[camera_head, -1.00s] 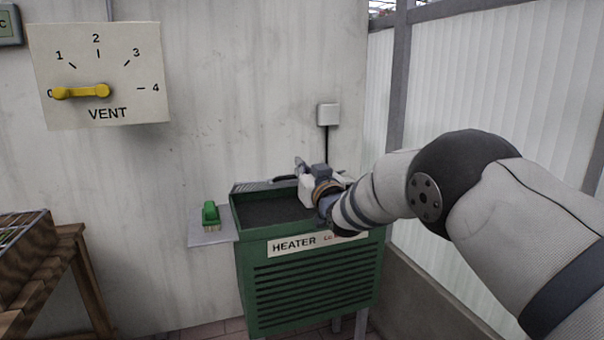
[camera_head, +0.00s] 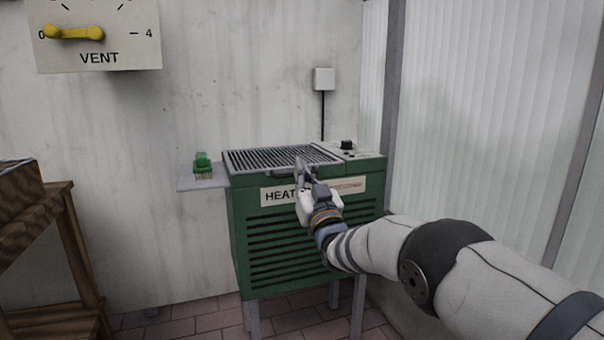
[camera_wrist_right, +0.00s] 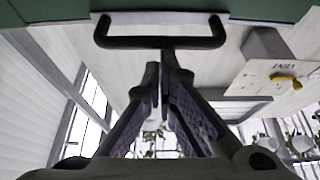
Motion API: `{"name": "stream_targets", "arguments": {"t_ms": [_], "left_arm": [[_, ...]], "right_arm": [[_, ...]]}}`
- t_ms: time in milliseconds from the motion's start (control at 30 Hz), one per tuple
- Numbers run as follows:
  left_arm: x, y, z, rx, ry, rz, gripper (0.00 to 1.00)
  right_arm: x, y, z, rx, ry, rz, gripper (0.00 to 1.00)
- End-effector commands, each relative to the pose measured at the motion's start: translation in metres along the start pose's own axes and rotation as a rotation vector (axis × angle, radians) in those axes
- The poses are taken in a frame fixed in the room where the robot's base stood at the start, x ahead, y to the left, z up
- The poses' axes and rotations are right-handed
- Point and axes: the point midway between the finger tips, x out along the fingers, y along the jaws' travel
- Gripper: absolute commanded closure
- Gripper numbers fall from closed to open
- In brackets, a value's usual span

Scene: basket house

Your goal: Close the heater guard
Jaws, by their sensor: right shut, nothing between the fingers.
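The green heater (camera_head: 300,245) stands on legs by the wall. Its guard (camera_head: 275,158), a grey slatted grille, lies flat over the top opening. A dark handle (camera_head: 282,174) shows at the guard's front edge, and it fills the upper middle of the right wrist view (camera_wrist_right: 160,42). My right gripper (camera_head: 301,168) is at the heater's front, by the handle and partly over the HEATER label. Its fingers are shut and empty; in the wrist view the fingertips (camera_wrist_right: 162,68) are just below the handle bar. I cannot tell if they touch it. My left gripper is out of view.
A control panel with a black knob (camera_head: 347,145) is on the heater's right top. A green brush (camera_head: 202,163) sits on a small shelf (camera_head: 200,182) to the left. A wooden bench (camera_head: 50,240) stands further left. The VENT dial (camera_head: 98,36) hangs above.

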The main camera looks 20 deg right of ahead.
Motion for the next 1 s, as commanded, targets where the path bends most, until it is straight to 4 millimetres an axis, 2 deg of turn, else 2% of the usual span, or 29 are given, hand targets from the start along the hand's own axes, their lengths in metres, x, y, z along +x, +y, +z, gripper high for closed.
{"name": "stream_targets", "arguments": {"t_ms": [33, 433, 567, 700, 800, 1000], "left_arm": [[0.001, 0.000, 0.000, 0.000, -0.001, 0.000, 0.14], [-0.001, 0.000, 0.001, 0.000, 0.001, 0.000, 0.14], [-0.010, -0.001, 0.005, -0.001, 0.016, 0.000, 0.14], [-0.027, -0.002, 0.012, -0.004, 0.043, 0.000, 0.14], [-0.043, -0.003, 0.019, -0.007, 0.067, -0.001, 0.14], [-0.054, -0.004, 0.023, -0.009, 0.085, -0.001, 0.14]], "right_arm": [[-0.002, 0.000, 0.006, 0.000, -0.012, 0.000, 1.00], [-0.003, 0.000, 0.006, 0.000, -0.020, 0.000, 1.00], [0.003, 0.000, -0.013, -0.001, -0.013, 0.000, 1.00], [0.014, 0.000, -0.050, -0.001, 0.001, 0.001, 1.00], [-0.019, 0.000, -0.044, -0.001, -0.008, 0.001, 1.00], [-0.069, 0.000, -0.034, -0.001, -0.004, 0.001, 1.00]]}}
